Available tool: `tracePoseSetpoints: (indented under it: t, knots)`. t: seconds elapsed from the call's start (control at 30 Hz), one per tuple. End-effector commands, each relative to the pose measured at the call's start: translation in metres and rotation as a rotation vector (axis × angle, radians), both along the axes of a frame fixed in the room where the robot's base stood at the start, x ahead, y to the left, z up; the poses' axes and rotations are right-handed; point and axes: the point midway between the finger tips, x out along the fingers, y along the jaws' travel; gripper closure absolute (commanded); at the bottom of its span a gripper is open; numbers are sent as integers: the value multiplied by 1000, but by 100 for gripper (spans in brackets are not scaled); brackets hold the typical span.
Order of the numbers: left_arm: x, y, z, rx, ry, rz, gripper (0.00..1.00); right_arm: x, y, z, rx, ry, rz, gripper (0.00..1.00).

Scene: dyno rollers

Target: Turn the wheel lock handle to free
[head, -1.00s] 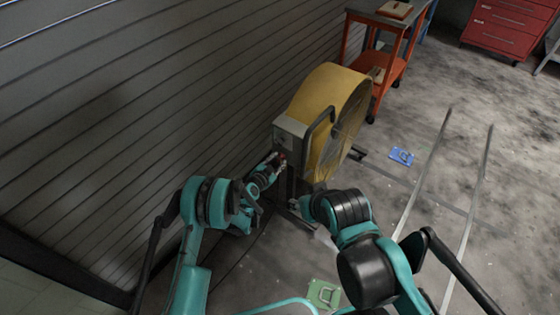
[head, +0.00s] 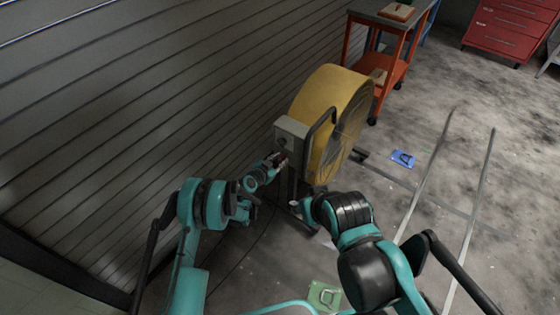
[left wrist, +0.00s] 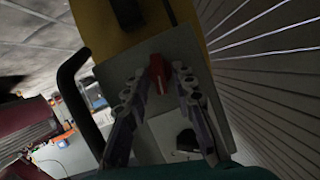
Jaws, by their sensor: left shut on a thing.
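A small red handle (left wrist: 158,68) sits on the face of a grey box (left wrist: 198,50) in the left wrist view. A pale line runs along the handle. My left gripper (left wrist: 157,76) has a fingertip on each side of it and is shut on it. In the head view the grey box (head: 291,130) is fixed to the side of a large yellow drum fan (head: 325,100). My left gripper (head: 279,160) reaches the box's lower part there and mostly hides the handle. My right arm shows in the head view, but its gripper is hidden.
A black bar handle (head: 310,135) curves beside the box. A slatted wall (head: 130,110) is close on the left. An orange cart (head: 390,65) and red drawers (head: 505,30) stand behind. Blue (head: 402,159) and green (head: 323,296) plates lie on the floor. Open floor is at right.

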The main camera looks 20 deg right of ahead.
Motion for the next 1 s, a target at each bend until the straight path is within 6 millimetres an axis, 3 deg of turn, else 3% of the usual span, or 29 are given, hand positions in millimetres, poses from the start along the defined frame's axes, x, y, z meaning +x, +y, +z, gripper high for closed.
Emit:
tracePoseSetpoints:
  t: [0.17, 0.43, 0.47, 0.8, 1.0]
  knots:
    - [3, 2, 0, -131, 166, 1, 100, 0, 0, 0, 0, 0, 0, 60]
    - [3, 1, 0, -140, 178, 1, 100, 0, 0, 0, 0, 0, 0, 60]
    - [3, 1, 0, -140, 178, 1, 70, 0, 0, 0, 0, 0, 0, 60]
    - [2, 3, 1, -139, 176, 1, 69, 0, 0, 0, 0, 0, 0, 60]
    - [-13, 24, 12, -140, 177, 3, 69, 0, 0, 0, 0, 0, 0, 60]
